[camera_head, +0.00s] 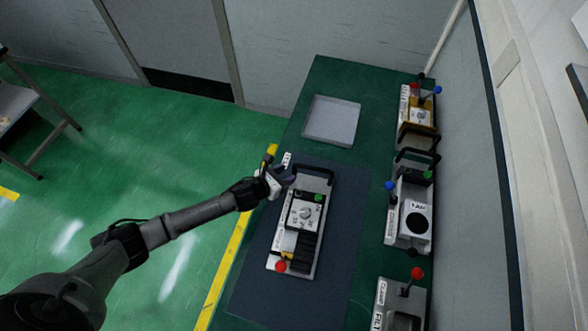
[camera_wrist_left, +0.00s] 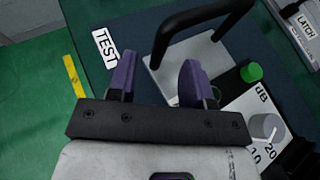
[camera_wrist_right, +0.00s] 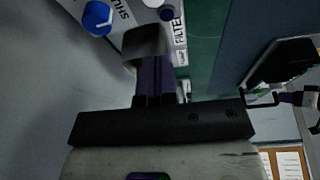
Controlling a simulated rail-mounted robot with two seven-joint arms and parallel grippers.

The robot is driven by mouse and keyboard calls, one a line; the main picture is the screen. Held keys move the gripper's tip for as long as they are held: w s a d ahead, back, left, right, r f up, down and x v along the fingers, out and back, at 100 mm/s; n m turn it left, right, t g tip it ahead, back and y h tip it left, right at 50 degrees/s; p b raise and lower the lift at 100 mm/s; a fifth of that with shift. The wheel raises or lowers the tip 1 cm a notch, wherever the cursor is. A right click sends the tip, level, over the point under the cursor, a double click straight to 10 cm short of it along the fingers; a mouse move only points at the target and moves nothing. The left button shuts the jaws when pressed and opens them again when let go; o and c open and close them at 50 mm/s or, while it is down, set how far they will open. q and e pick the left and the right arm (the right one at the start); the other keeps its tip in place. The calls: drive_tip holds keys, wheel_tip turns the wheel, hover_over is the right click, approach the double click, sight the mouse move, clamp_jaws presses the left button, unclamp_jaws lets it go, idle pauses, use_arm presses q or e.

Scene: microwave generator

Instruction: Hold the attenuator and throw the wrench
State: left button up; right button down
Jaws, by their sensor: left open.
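The attenuator (camera_head: 305,215) lies on the dark mat in the head view, with a round dial, a black handle at its far end, a green knob and a red knob (camera_head: 281,266). Its dB dial (camera_wrist_left: 264,126) and green knob (camera_wrist_left: 251,73) show in the left wrist view. My left gripper (camera_head: 284,180) is open beside its far handle, fingers (camera_wrist_left: 156,78) apart with nothing between them. My right gripper (camera_wrist_right: 154,75) has its fingers together, near a grey block; whether they touch it is unclear. I cannot pick out a wrench by shape.
A grey tray (camera_head: 332,120) stands at the far end of the green bench. Several labelled devices line its right side, including one marked FAN (camera_head: 411,217). A TEST label (camera_wrist_left: 105,48) lies left of the handle. The mat (camera_head: 345,225) is bare right of the attenuator.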

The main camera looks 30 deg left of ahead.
sight(294, 170)
use_arm(q)
drive_tip(key=x, duration=0.4)
drive_tip(key=shift+w+d+f, duration=0.1)
drive_tip(key=shift+w+f, duration=0.05)
drive_tip(key=shift+w, duration=0.1)
use_arm(e)
drive_tip(key=shift+f, duration=0.1)
use_arm(q)
drive_tip(key=shift+w+d+f, duration=0.1)
drive_tip(key=shift+w, duration=0.1)
use_arm(e)
drive_tip(key=shift+d, duration=0.1)
use_arm(q)
clamp_jaws()
idle(0.5)
drive_tip(key=shift+s, duration=0.15)
